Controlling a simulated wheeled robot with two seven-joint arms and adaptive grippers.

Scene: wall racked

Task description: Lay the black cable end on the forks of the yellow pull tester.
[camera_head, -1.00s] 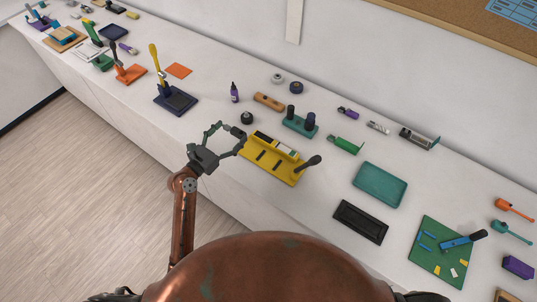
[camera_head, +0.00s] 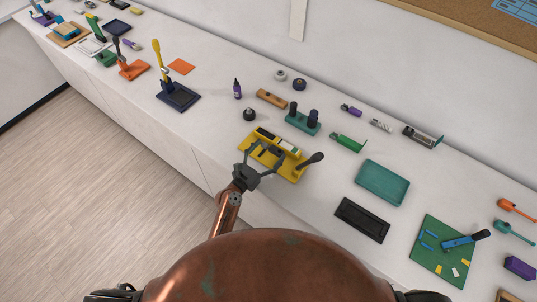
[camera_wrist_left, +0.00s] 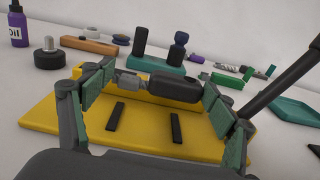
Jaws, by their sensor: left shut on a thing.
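The yellow pull tester (camera_head: 254,146) lies on the white counter, with a black-knobbed lever (camera_head: 314,159) at its right end. Its yellow base (camera_wrist_left: 65,118) fills the middle of the left wrist view, with two dark strips on it. My left gripper (camera_head: 263,161) is over the tester's front part. In the left wrist view its fingers (camera_wrist_left: 158,83) are shut on the black cable end (camera_wrist_left: 175,86), which lies crosswise between them with its grey tip (camera_wrist_left: 128,82) to the left. The cable end appears above the base; I cannot tell if it touches the forks. My right gripper is not in view.
Behind the tester stand a teal block with dark posts (camera_head: 302,122), a brown piece (camera_head: 271,98) and a dark knob (camera_head: 249,114). A purple bottle (camera_head: 237,89) is farther left. A teal tray (camera_head: 382,182) and a black tray (camera_head: 362,220) lie to the right.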

